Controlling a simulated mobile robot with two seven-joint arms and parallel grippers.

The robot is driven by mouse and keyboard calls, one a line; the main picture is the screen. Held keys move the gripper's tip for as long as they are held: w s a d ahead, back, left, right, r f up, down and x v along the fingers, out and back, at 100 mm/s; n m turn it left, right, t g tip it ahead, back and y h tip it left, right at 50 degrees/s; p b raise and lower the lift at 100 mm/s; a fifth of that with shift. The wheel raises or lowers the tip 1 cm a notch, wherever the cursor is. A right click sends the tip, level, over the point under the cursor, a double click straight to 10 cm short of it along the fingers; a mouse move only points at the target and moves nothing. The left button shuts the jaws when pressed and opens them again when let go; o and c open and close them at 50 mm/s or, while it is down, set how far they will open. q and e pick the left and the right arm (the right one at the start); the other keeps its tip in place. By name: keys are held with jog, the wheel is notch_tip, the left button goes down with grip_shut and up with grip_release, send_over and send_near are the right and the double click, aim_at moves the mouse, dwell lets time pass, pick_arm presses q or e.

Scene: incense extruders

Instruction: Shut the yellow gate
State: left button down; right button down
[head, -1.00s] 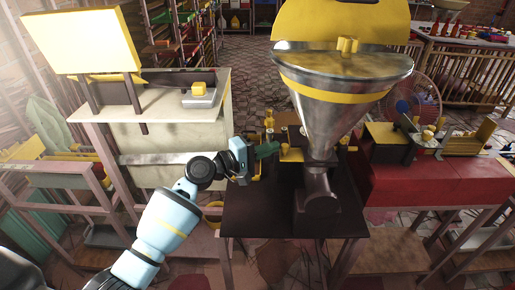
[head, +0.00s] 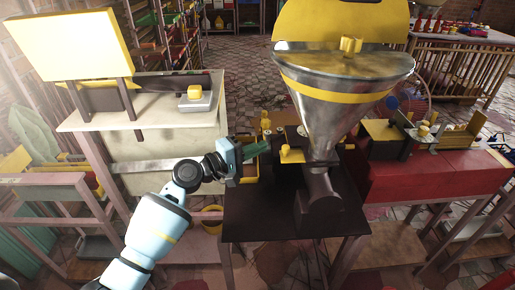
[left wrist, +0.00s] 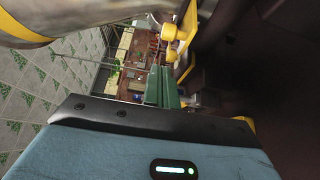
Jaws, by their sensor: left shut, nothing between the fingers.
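A small yellow plate with a knob, which looks like the yellow gate (head: 292,156), sits at the left side of the metal hopper's neck (head: 322,155). Whether it is fully open or shut I cannot tell. My left gripper (head: 267,147) is shut and empty, its green fingers pointing right, just left of the plate with a small gap seen. In the left wrist view the green fingers (left wrist: 162,88) are together, and yellow knobbed parts (left wrist: 170,42) show beyond them. My right gripper is not in view.
The large steel hopper (head: 330,115) with a raised yellow lid (head: 340,20) stands on a dark table (head: 255,215). A red bench (head: 430,180) with another device is at right. A pale cabinet (head: 170,150) with a yellow panel (head: 75,45) is at left.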

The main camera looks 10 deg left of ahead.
pick_arm(q)
jog(key=b+v, duration=0.1)
jog(key=v, duration=0.9)
jog(key=shift+a, duration=0.2)
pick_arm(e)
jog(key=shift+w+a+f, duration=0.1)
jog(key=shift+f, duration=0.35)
